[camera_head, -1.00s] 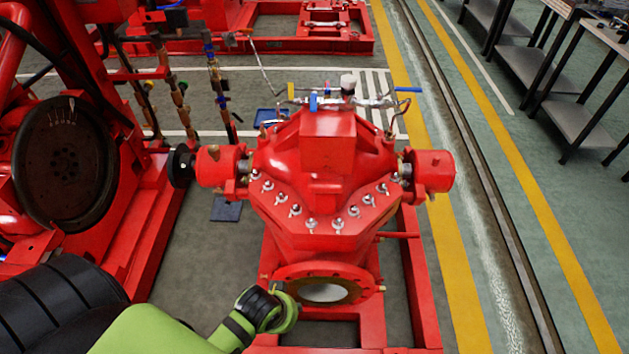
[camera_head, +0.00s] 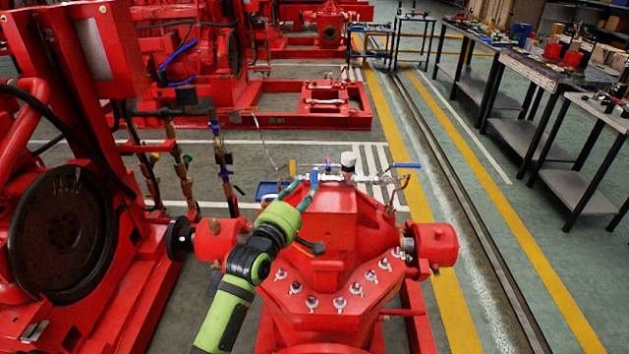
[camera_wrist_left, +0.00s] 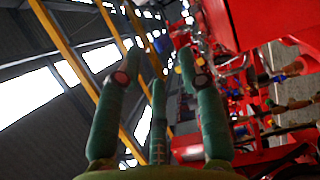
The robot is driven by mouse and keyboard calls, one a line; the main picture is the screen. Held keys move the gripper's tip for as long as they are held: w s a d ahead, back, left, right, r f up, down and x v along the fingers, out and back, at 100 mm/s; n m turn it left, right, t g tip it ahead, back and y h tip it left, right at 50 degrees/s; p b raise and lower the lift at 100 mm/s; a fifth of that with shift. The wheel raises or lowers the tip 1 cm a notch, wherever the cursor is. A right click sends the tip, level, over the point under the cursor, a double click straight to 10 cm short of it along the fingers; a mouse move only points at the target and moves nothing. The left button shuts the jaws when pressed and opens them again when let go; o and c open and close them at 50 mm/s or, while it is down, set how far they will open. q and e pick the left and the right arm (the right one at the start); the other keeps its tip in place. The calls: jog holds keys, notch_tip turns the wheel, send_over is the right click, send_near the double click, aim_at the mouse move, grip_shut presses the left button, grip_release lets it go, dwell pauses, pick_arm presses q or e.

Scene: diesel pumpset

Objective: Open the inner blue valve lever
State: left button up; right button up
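The inner blue valve lever (camera_head: 315,174) stands upright on the thin pipework above the red pump casing, at the middle of the head view. My left gripper (camera_head: 302,184) is beside and just below it. One finger overlaps the lever's lower part, and I cannot tell whether they touch. In the left wrist view my left gripper (camera_wrist_left: 160,72) has its green fingers spread apart, with nothing seen between them. I cannot make out the lever clearly there. My right gripper is in neither view.
Another blue lever (camera_head: 407,165) lies level at the right end of the pipework. A yellow lever (camera_head: 292,167) and a white-capped fitting (camera_head: 347,160) are close by. The red pump casing (camera_head: 332,222) lies below. Open floor lies right of the pump.

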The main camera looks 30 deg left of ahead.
aim_at(314, 179)
pick_arm(q)
jog(key=w, duration=0.6)
jog(key=shift+w+a+p, duration=0.15)
jog(key=shift+w+p, duration=0.15)
jog(key=shift+p, duration=0.1)
grip_shut()
